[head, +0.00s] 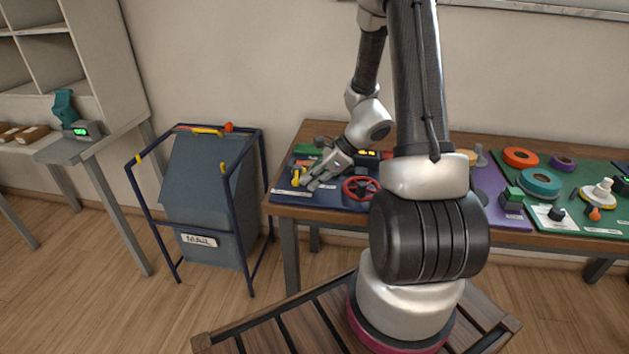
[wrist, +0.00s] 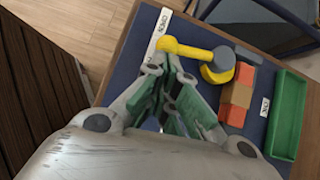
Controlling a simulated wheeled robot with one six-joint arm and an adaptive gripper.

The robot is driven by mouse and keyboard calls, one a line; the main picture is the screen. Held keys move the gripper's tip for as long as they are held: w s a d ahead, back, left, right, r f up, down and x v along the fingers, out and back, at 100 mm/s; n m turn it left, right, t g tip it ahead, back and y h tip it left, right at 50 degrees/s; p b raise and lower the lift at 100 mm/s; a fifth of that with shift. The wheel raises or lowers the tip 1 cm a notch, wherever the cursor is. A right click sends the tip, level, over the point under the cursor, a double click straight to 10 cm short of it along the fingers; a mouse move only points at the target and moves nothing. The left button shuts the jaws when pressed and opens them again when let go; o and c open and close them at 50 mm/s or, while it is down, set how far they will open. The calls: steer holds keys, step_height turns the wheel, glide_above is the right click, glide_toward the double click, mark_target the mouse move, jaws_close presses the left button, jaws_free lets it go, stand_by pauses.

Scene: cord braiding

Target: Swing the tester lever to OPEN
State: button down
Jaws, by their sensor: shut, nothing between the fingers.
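The tester lever is yellow and lies on the blue mat near the table's left end in the head view (head: 296,176). In the wrist view the yellow lever (wrist: 188,49) runs from a rounded free end at left to a round hub at right. My gripper (head: 313,182) is shut and empty, low over the mat just right of the lever. In the wrist view my gripper's fingertips (wrist: 174,76) are close to the lever's free end; I cannot tell if they touch. A white label strip (wrist: 160,32) lies beside that end, its print too small to read surely.
Orange and tan blocks (wrist: 237,95) stand beside the lever's hub, with a green tray (wrist: 288,118) beyond them. A red handwheel (head: 360,188) is right of my gripper. A mail bin (head: 207,190) stands on the floor left of the table.

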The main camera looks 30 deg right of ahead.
steer(key=shift+a+m+t+h, duration=0.45)
steer(key=shift+a+m, duration=0.3)
steer(key=shift+m, duration=0.25)
steer(key=shift+a, duration=0.35)
steer(key=shift+w+a, duration=0.35)
steer(key=shift+a, duration=0.45)
steer(key=shift+w+a, duration=0.5)
steer(key=shift+a, duration=0.35)
